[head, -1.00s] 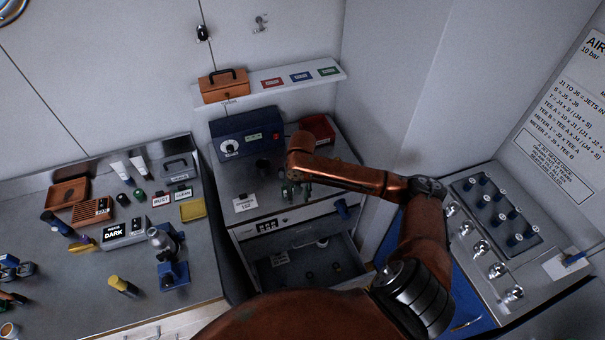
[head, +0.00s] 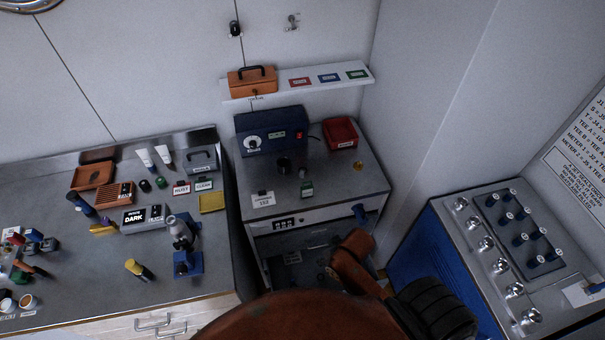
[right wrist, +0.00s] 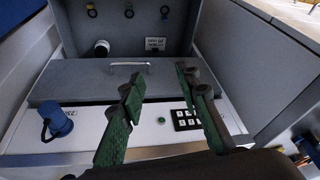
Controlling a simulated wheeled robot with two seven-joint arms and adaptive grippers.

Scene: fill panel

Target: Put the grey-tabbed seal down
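In the right wrist view three small ring-shaped pieces lie in the open drawer (right wrist: 120,30): one with a yellowish tab (right wrist: 92,12), a middle one with a dull tab (right wrist: 129,12), and one with a bluish tab (right wrist: 164,12). They may be seals; I cannot tell for sure which tab is grey. My right gripper (right wrist: 160,78) has its green fingers apart, with nothing seen between them, above the drawer front. In the head view my right arm (head: 355,265) hides this gripper. My left gripper is not in view.
The cabinet top (head: 335,190) bears a blue dial unit (head: 271,130), a red bin (head: 340,133), a dark cup (head: 284,166) and a small green item (head: 307,188). The left bench (head: 85,290) is crowded.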

